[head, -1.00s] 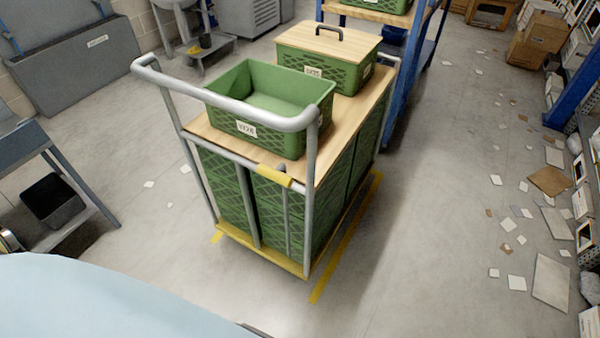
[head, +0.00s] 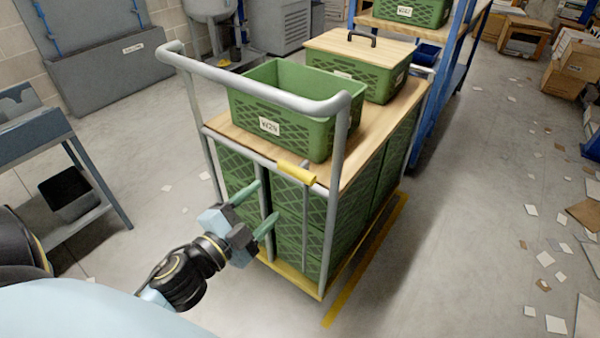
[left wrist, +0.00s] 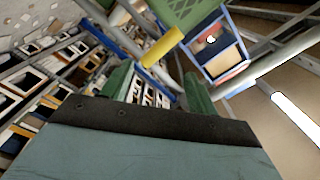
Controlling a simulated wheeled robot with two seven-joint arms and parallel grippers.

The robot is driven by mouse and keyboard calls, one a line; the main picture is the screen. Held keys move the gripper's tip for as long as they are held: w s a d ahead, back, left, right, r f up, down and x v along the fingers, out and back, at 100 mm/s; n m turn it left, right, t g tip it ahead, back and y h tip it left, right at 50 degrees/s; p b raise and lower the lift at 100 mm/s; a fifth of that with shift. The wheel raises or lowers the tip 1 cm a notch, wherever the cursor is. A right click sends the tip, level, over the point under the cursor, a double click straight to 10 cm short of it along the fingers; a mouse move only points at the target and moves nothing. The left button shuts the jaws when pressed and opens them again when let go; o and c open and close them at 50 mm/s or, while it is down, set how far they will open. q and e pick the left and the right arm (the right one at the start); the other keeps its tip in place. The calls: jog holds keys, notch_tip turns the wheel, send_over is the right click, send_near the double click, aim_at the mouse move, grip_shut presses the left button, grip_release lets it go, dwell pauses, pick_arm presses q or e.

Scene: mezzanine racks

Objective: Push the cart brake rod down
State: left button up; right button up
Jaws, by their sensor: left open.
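The cart (head: 213,141) has a grey tube frame, a wooden top and a yellow base edge. Its brake rod is a thin upright bar with a yellow grip (head: 296,172) at the top, on the near side below the push handle. The yellow grip also shows in the left wrist view (left wrist: 162,47), beyond the fingertips. My left gripper (head: 265,200) is open, with green fingers, in front of the cart's near side. It is left of and lower than the yellow grip in the head view. I see nothing between its fingers (left wrist: 157,76). My right gripper is out of view.
An open green crate (head: 318,135) and a lidded crate (head: 395,85) stand on the cart. The grey push handle (head: 255,88) overhangs the near side. A blue rack (head: 440,110) stands behind. A grey bench (head: 32,130) is at left. Papers litter the floor at right.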

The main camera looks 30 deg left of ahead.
aim_at(293, 176)
pick_arm(q)
jog(key=w, duration=0.8)
jog(key=w+d, duration=0.1)
jog(key=w, duration=0.4)
jog(key=shift+w+r, duration=0.1)
jog(key=shift+r, duration=0.05)
jog(key=shift+c, duration=0.2)
jog(key=c, duration=1.2)
grip_shut()
